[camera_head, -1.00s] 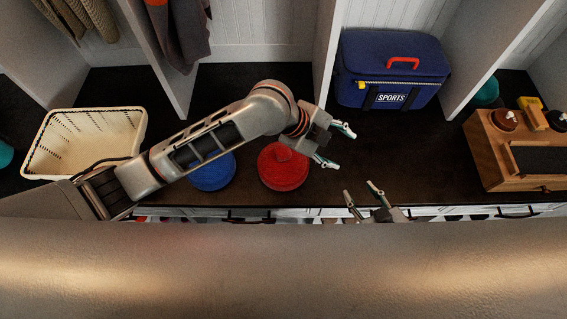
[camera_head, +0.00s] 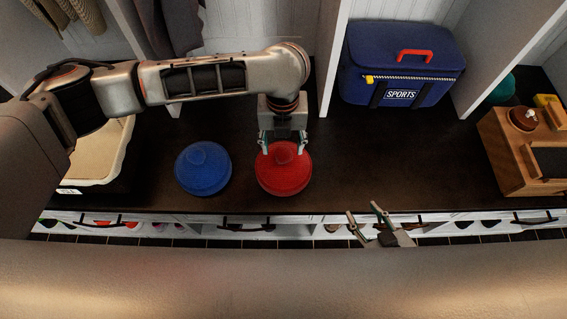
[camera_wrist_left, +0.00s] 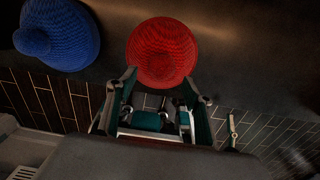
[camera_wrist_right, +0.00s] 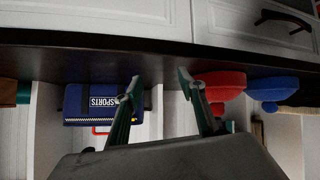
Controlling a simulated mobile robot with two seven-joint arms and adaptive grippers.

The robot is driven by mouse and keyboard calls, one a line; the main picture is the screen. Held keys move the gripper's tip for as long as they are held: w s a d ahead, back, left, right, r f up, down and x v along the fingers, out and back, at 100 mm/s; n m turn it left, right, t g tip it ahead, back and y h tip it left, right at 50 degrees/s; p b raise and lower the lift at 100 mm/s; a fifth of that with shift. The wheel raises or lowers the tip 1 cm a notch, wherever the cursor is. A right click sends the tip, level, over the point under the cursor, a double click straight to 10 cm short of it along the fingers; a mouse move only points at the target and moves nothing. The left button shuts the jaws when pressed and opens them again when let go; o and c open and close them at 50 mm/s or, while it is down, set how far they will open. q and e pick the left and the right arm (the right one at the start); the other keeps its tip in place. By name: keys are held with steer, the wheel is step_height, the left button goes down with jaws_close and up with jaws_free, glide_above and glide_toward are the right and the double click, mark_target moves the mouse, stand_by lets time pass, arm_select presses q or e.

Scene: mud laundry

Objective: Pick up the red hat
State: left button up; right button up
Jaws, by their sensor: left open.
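The red hat (camera_head: 284,172) is a round knitted hat lying on the dark bench top in the head view. It also shows in the left wrist view (camera_wrist_left: 162,52) and in the right wrist view (camera_wrist_right: 226,80). My left gripper (camera_head: 283,148) is open and points down over the far edge of the red hat. In the left wrist view its open fingertips (camera_wrist_left: 160,82) lie over the hat's near edge; I cannot tell whether they touch it. My right gripper (camera_head: 364,214) is open and empty in front of the bench, to the right of the hat.
A blue hat (camera_head: 203,168) lies just left of the red one. A cream basket (camera_head: 100,165) is at the left, partly behind my arm. A blue sports bag (camera_head: 397,66) stands at the back, and a wooden box (camera_head: 510,165) at the right. The bench between is clear.

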mark_target(284, 151)
arm_select(q)
steer(key=shift+f, duration=0.5)
steer(key=f+b, duration=0.1)
steer(key=f, duration=0.1)
steer(key=f+b, duration=0.1)
steer(key=f, duration=0.1)
steer(key=shift+w+d, duration=0.1)
steer(key=shift+w, duration=0.1)
steer(key=shift+w+f, duration=0.1)
steer(key=shift+r, duration=0.2)
jaws_close()
arm_select(e)
steer(key=shift+w+a+r, duration=0.1)
steer(key=shift+w+a, duration=0.2)
steer(key=shift+a, duration=0.1)
